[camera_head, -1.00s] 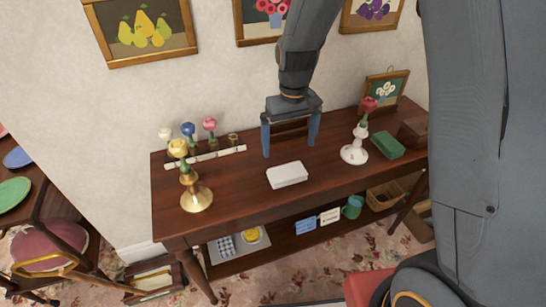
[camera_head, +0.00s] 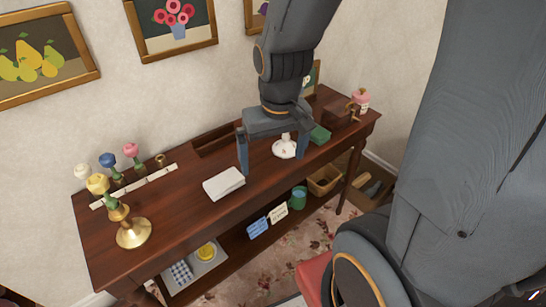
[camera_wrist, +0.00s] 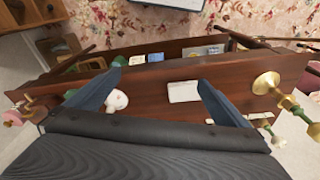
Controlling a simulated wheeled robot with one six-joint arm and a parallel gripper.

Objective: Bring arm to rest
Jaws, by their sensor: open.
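My gripper (camera_head: 272,165) hangs fingers-down above the dark wooden console table (camera_head: 178,212). It is open, with nothing between its two blue fingers. A white box (camera_head: 223,184) lies on the table just left of the fingers.
A brass candlestick (camera_head: 132,233) with a yellow flower stands at the table's left, before a white strip with flowers. Framed pictures hang behind.

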